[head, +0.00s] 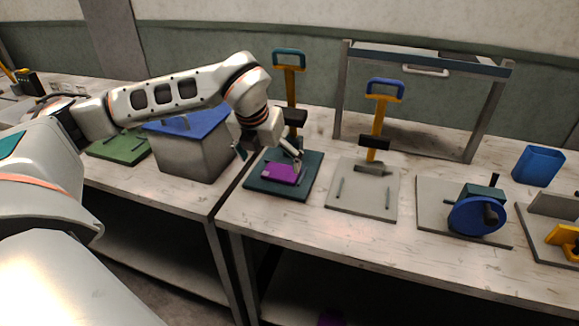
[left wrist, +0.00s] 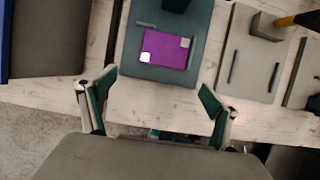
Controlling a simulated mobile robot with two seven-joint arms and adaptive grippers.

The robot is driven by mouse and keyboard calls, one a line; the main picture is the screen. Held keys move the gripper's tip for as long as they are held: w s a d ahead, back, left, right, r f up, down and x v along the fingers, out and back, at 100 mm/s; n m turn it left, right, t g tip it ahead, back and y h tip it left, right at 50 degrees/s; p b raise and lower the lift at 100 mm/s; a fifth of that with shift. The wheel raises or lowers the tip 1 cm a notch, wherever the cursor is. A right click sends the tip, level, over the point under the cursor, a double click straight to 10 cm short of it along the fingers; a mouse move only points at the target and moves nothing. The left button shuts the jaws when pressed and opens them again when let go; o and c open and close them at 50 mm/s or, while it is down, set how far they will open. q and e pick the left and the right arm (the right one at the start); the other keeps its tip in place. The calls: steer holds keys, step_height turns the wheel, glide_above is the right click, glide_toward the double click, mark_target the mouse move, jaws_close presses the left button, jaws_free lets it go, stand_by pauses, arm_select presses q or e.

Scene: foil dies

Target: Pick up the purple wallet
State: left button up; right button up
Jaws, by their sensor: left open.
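The purple wallet (head: 279,175) lies flat on a dark teal base plate (head: 254,186) on the workbench. In the left wrist view the wallet (left wrist: 163,47) shows a white patch at one corner and a grey patch at another. My left gripper (head: 269,156) is open and empty, close to the wallet in the head view. In the left wrist view its spread fingertips (left wrist: 157,83) are short of the wallet's near edge, with bare plate edge and bench between. My right gripper is not in view.
A lever press with a teal handle (head: 289,58) rises behind the wallet. A blue-handled press (head: 384,89) stands to the right on a grey plate. A blue-topped box (head: 190,153) is to the left. A purple thing (head: 331,319) shows low at the bottom edge.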

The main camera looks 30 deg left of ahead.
mark_target(277, 180)
arm_select(q)
step_height(277, 180, down, 2)
steer(key=shift+w+f, duration=0.1)
steer(key=shift+f, duration=0.05)
steer(key=x, duration=0.4)
steer(key=shift+w+d+f, duration=0.15)
steer(key=shift+w+f, duration=0.05)
steer(key=shift+w, duration=0.05)
steer(key=shift+w+f, duration=0.15)
steer(key=shift+f, duration=0.1)
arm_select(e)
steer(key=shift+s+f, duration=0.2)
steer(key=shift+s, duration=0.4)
arm_select(q)
steer(key=shift+c, duration=0.4)
steer(key=c, duration=1.1)
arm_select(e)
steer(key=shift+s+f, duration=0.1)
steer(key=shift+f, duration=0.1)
